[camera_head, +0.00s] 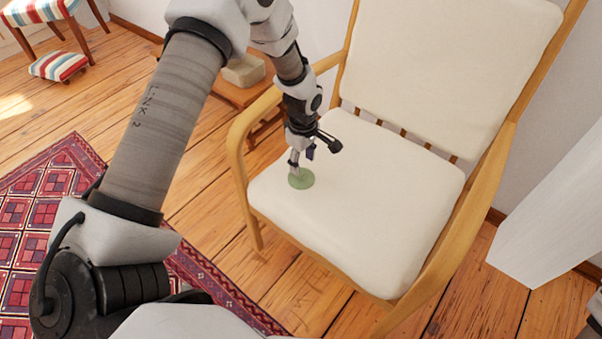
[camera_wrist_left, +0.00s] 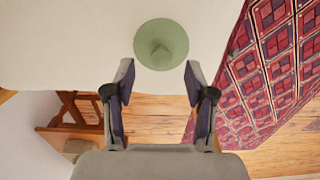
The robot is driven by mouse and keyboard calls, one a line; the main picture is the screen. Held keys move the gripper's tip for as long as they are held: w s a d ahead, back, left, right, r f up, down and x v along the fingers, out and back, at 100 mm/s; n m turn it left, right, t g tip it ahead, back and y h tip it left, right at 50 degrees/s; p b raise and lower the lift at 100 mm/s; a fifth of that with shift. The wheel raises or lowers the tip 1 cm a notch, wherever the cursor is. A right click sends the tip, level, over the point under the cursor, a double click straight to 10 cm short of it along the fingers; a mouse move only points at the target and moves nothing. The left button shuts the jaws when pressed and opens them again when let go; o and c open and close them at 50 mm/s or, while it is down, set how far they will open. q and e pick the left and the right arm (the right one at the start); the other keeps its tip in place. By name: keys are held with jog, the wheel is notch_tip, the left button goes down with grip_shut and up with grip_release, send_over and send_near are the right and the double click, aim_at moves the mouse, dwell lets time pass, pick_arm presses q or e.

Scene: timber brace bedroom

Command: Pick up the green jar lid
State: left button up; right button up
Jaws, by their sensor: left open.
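The green jar lid (camera_head: 301,179) lies on the cream seat cushion of the wooden armchair, near its front left corner. In the left wrist view the lid (camera_wrist_left: 161,44) is a round green disc with a raised middle, just beyond the fingertips. My left gripper (camera_head: 302,160) is above the lid and partly covers it in the head view. In the left wrist view its two fingers (camera_wrist_left: 158,72) are spread apart with nothing between them. Whether a finger touches the lid cannot be told. My right gripper is not in view.
The armchair (camera_head: 240,165) has wooden armrests on both sides of the seat (camera_head: 375,190). A small wooden table (camera_head: 228,92) with a pale block (camera_head: 244,71) stands behind its left armrest. A red patterned rug (camera_head: 45,190) lies at left. The rest of the cushion is clear.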

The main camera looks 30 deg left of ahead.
aim_at(301, 170)
pick_arm(q)
notch_tip(301, 170, down, 5)
jog(key=shift+a+f+b, duration=0.1)
jog(key=shift+a+b, duration=0.05)
jog(key=shift+b, duration=0.55)
jog(key=shift+s, duration=0.1)
grip_shut()
